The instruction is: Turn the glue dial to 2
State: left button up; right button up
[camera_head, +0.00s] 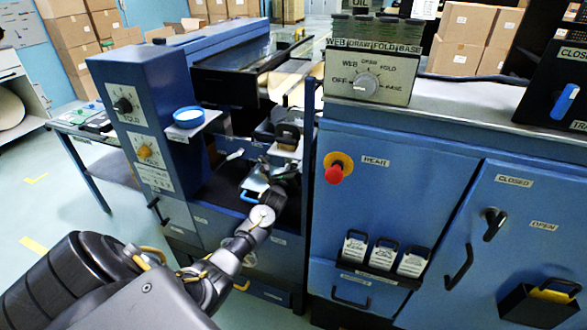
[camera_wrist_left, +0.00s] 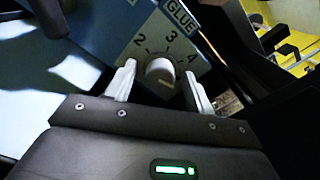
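The glue dial (camera_wrist_left: 160,72) is a pale round knob on a white plate (camera_wrist_left: 150,45) marked GLUE, with 2, 3 and 4 around it, in the left wrist view. I cannot tell which number its pointer faces. My left gripper (camera_wrist_left: 160,88) is open, with one finger on each side of the knob and gaps visible between fingers and knob. In the head view my left arm reaches from the lower left into the bay between the blue cabinets, and the left gripper (camera_head: 258,182) is partly hidden there. The glue dial cannot be made out in that view. My right gripper is not in view.
The left blue column carries a black dial (camera_head: 123,105) and an orange dial (camera_head: 145,152). The right cabinet has a selector dial (camera_head: 366,84) and a red button (camera_head: 334,174). Side walls bound the bay.

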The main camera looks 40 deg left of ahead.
pick_arm(q)
jog(key=c, duration=0.7)
